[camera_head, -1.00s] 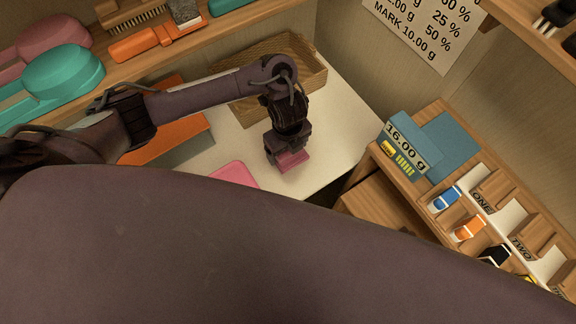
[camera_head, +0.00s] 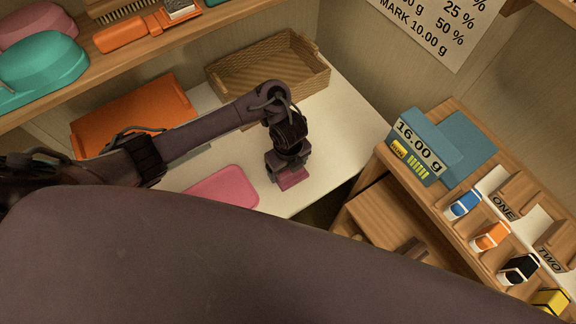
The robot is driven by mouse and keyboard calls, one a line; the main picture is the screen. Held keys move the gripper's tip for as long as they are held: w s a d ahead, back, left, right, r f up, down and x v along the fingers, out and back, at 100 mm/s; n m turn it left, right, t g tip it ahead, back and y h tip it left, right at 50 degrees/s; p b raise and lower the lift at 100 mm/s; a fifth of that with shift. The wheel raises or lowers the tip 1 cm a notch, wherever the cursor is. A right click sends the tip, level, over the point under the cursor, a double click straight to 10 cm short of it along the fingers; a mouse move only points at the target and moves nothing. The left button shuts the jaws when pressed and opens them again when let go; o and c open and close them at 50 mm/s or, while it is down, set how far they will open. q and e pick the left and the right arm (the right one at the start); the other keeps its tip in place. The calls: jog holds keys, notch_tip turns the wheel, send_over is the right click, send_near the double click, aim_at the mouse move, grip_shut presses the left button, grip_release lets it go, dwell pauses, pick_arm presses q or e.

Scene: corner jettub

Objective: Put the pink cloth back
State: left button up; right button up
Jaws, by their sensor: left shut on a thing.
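My left gripper (camera_head: 290,176) is shut on the pink cloth (camera_head: 292,181), a small darker pink piece showing below the jaws. It is over the right part of the pale counter (camera_head: 345,125), to the right of a flat pink pad (camera_head: 226,188). I cannot tell whether the cloth touches the counter. The near part of the pad is hidden behind my own body. My right gripper is not in view.
A wicker basket (camera_head: 268,68) stands behind the gripper. An orange slab (camera_head: 130,112) lies at left, partly behind my arm. A scale reading 16.00 g (camera_head: 416,148) sits on the right wooden unit, beside several coloured blocks. Bare counter lies between basket and gripper.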

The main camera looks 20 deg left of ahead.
pick_arm(q)
jog(key=shift+f, duration=0.2)
jog(key=o, duration=1)
jog(key=shift+c, duration=0.2)
notch_tip(320, 180, up, 11)
jog(key=p, duration=0.7)
jog(key=shift+p, duration=0.35)
jog(key=shift+r+p, duration=0.4)
jog(key=shift+r, duration=0.35)
jog(key=shift+f, duration=0.1)
